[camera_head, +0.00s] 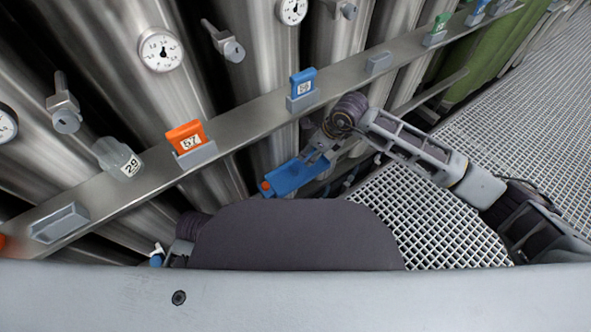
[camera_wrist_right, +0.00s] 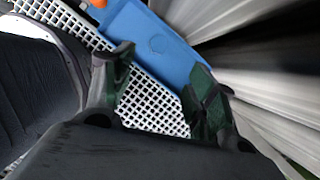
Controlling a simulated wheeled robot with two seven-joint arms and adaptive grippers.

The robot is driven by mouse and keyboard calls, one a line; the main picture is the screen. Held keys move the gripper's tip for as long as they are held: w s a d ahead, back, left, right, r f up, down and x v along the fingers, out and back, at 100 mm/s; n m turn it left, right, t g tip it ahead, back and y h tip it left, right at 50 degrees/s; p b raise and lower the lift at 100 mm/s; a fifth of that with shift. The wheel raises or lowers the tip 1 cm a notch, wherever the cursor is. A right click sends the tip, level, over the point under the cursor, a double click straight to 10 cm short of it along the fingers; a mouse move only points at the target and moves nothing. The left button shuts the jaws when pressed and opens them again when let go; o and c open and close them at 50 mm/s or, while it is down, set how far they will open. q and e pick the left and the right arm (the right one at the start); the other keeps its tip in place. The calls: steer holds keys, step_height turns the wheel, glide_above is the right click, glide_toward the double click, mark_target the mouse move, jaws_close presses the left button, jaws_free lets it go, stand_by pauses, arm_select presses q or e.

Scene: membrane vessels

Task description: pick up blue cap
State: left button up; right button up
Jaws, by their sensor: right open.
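A small blue cap-like block (camera_head: 303,82) with a white numbered label stands upright in a grey holder on the metal rail. A larger flat blue piece (camera_head: 297,175) lies below the rail, beside my right gripper (camera_head: 322,153); it also fills the upper middle of the right wrist view (camera_wrist_right: 155,45). In that view my right gripper (camera_wrist_right: 162,85) is open, its two dark fingers apart, with the flat blue piece and grating beyond them. I cannot tell whether they touch that piece. Nothing is seen gripped. My left gripper does not show clearly.
The metal rail (camera_head: 240,123) runs diagonally, carrying an orange block (camera_head: 187,137) labelled 57, a clear cup (camera_head: 118,158) and an empty holder (camera_head: 60,223). Steel vessels with gauges (camera_head: 160,50) and valves stand behind. White grating floor (camera_head: 430,215) lies at right.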

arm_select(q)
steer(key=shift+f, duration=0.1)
arm_select(e)
steer(key=shift+f, duration=0.1)
steer(key=b, duration=0.3)
glide_above(295, 166)
steer(key=s+d, duration=0.2)
steer(key=d, duration=0.1)
steer(key=f, duration=0.7)
steer(key=shift+w+a+f, duration=0.25)
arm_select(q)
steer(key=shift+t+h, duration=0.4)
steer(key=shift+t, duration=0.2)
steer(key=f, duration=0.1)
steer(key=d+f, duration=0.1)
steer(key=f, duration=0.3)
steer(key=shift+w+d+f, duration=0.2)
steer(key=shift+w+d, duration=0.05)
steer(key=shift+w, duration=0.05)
arm_select(e)
steer(key=shift+f, duration=0.1)
steer(key=shift+a, duration=0.1)
